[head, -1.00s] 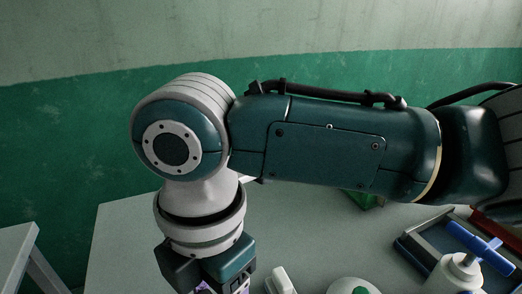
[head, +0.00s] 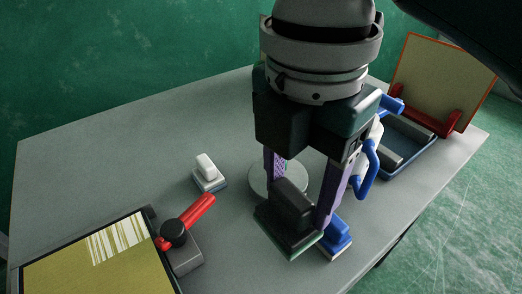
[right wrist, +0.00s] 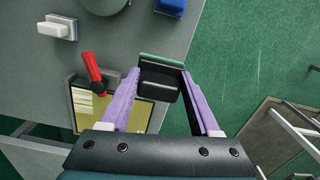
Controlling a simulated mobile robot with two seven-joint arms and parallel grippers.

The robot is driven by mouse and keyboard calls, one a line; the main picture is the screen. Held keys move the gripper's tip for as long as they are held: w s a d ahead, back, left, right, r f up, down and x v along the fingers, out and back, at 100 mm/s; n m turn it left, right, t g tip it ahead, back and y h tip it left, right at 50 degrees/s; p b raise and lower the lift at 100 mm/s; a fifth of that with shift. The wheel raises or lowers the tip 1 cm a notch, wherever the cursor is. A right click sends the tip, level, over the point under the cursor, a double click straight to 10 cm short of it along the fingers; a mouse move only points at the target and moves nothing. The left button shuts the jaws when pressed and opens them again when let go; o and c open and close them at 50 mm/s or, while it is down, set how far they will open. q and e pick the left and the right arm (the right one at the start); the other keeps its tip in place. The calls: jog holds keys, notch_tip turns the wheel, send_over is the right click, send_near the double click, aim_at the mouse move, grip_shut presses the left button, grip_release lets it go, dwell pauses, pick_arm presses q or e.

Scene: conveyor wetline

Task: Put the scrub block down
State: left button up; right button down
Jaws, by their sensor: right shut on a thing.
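The scrub block (head: 286,236) is a dark block with a black grip on top and a thin green pad underneath. My right gripper (head: 304,190) is shut on its grip, with a purple finger on each side. The right wrist view also shows the block (right wrist: 161,72) between the purple fingers of my right gripper (right wrist: 163,92). It looks held above the grey table (head: 110,160). The gap beneath it is hard to judge. My left gripper is not in view.
A white-topped block (head: 207,170), a blue-topped block (head: 338,234) and a round grey disc (head: 262,184) are nearby. A red-handled clamp (head: 187,222) holds a yellow panel (head: 100,268) at front left. Bare table lies at back left.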

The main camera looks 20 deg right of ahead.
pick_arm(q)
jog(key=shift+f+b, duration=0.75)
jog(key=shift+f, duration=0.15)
pick_arm(e)
notch_tip(320, 180, down, 11)
jog(key=shift+r, duration=0.1)
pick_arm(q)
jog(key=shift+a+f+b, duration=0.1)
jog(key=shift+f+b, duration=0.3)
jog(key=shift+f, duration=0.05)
pick_arm(e)
jog(key=shift+f, duration=1.85)
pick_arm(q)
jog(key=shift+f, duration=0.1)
pick_arm(e)
jog(key=shift+f, duration=0.2)
jog(key=shift+c, duration=0.6)
grip_release()
